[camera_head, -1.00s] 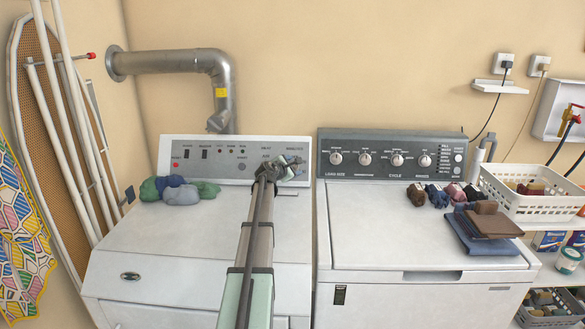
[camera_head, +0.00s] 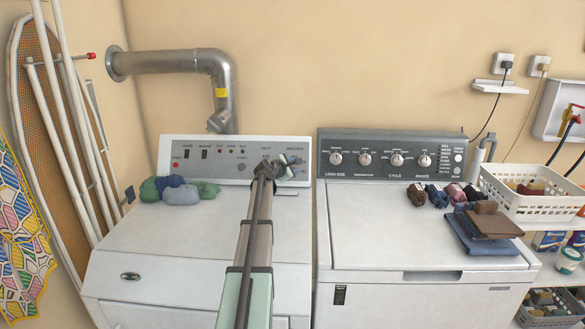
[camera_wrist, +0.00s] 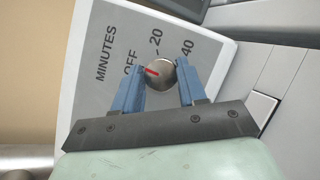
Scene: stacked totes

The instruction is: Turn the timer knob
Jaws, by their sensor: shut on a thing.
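In the head view my gripper (camera_head: 287,166) is at the right part of the dryer's white control panel (camera_head: 203,163) and hides the knob.
Several rolled cloths (camera_head: 180,191) lie on the left of the white dryer top (camera_head: 160,228). A metal duct (camera_head: 180,63) rises behind the dryer.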

